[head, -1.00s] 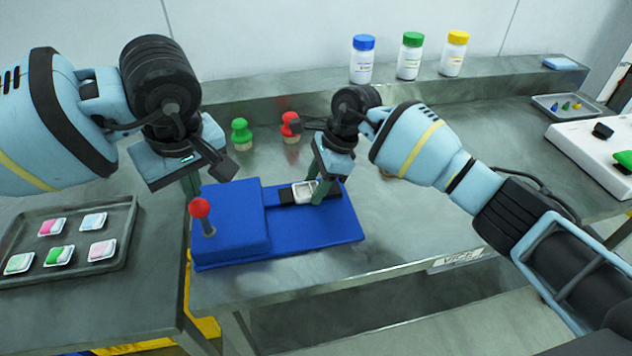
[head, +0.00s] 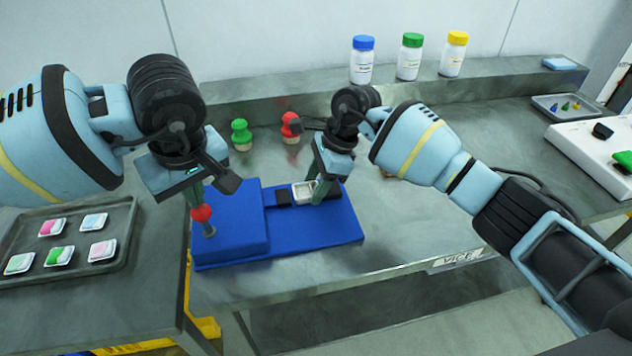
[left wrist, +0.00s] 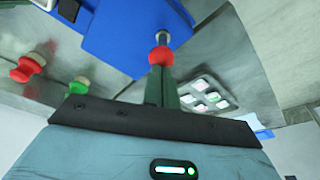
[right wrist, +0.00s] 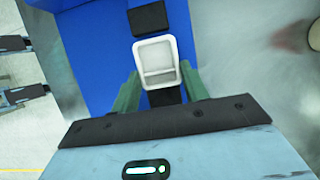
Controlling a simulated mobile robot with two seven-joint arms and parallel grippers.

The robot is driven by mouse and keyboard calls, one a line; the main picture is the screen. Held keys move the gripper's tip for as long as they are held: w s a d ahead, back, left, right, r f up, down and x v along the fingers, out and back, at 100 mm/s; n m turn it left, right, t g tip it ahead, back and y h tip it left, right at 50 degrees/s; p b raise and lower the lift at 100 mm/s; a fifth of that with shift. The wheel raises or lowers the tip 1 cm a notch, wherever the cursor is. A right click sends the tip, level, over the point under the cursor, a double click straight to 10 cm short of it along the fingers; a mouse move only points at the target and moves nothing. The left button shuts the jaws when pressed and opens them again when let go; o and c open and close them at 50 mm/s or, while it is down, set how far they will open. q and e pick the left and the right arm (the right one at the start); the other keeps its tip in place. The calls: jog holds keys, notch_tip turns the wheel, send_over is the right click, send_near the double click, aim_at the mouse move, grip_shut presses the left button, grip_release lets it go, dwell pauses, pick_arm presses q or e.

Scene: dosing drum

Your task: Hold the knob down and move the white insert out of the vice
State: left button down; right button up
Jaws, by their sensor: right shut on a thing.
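The blue vice (head: 320,232) lies on the metal table, with a red ball knob (head: 201,213) on a short stem at its left front. My left gripper (head: 196,197) is shut, its fingertips touching the knob from above; the left wrist view shows the knob (left wrist: 161,57) just beyond the fingertips. The white insert (head: 302,192) is a small tray between the vice's black jaws (head: 283,198). My right gripper (right wrist: 158,80) is shut on the insert (right wrist: 156,55), one finger on each side. The insert still sits low at the vice; any lift is too small to tell.
A tray (head: 125,222) of several small filled inserts lies at left. Green (head: 241,134) and red (head: 290,128) stamp-like pieces stand behind the vice. Bottles with blue (head: 362,60), green and yellow caps stand on the back ledge. The table right of the vice is mostly clear.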

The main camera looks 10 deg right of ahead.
pick_arm(q)
jog(key=shift+f, duration=1.7)
pick_arm(e)
jog(key=shift+c, duration=0.4)
jog(key=shift+r, duration=2.95)
pick_arm(q)
jog(key=shift+r, duration=0.15)
jog(key=shift+r, duration=3.45)
jog(key=shift+r, duration=0.1)
notch_tip(320, 180, up, 5)
jog(key=shift+f, duration=0.1)
